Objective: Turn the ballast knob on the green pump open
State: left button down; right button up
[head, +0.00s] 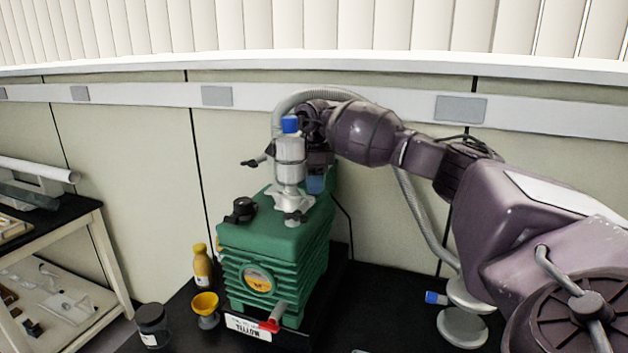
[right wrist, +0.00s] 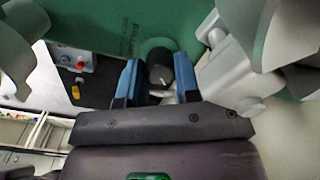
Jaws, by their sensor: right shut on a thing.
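The green pump (head: 275,240) stands on the dark bench in the middle of the head view, and its green body (right wrist: 110,25) fills the top of the right wrist view. My right gripper (head: 316,182) reaches down behind the silver fitting on the pump's top. In the right wrist view its blue fingers (right wrist: 157,80) are shut on the black ballast knob (right wrist: 160,66), which carries a white mark. In the head view this knob is hidden behind the fitting and gripper. My left gripper is not in view.
The silver fitting (head: 289,165) with a blue cap rises close beside my right gripper. Another black knob (head: 241,208) sits on the pump's left top. A yellow bottle (head: 202,265), yellow funnel (head: 206,306) and dark jar (head: 152,324) stand left of the pump. A grey hose (head: 413,200) hangs behind my arm.

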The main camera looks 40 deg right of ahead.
jog(key=shift+m, duration=0.4)
jog(key=o, duration=0.9)
notch_tip(320, 180, up, 11)
jog(key=shift+f, duration=0.1)
dwell(0.4)
